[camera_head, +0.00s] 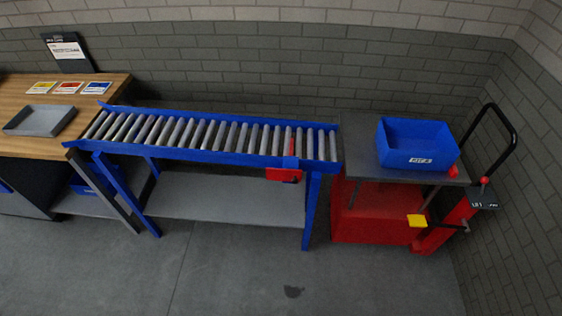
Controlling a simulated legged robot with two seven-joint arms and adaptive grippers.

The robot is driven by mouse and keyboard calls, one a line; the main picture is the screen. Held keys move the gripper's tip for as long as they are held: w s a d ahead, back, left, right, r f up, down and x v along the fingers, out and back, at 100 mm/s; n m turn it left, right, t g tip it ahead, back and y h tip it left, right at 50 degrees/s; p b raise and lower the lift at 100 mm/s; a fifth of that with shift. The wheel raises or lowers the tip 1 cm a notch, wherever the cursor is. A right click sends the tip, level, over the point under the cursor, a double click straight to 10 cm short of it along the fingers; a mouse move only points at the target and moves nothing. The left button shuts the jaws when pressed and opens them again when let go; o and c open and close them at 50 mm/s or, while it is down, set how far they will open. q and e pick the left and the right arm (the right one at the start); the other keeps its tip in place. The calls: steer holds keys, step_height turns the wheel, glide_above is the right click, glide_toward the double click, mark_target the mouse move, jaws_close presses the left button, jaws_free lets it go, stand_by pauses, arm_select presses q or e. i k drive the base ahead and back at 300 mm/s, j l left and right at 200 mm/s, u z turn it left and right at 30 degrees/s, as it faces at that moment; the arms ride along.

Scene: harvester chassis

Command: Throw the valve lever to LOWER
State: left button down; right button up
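A small lever with a red ball knob (485,181) stands on a dark box (482,200) with small white lettering, at the right of the picture. I take it to be the valve lever; its lettering is too small to read surely. The box sits on the red upright at the handle end of a red lift cart (370,215). A yellow pedal (417,220) sticks out low on the cart's near side. Neither of my grippers is in view.
A blue bin (417,145) stands on the cart's grey top (358,150). A black push handle (510,130) rises behind the lever. A blue roller conveyor (215,155) adjoins the cart, with a wooden bench (30,147) at far left. The floor in front is mostly clear.

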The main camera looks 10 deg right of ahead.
mark_target(484, 180)
steer(key=z, duration=2.05)
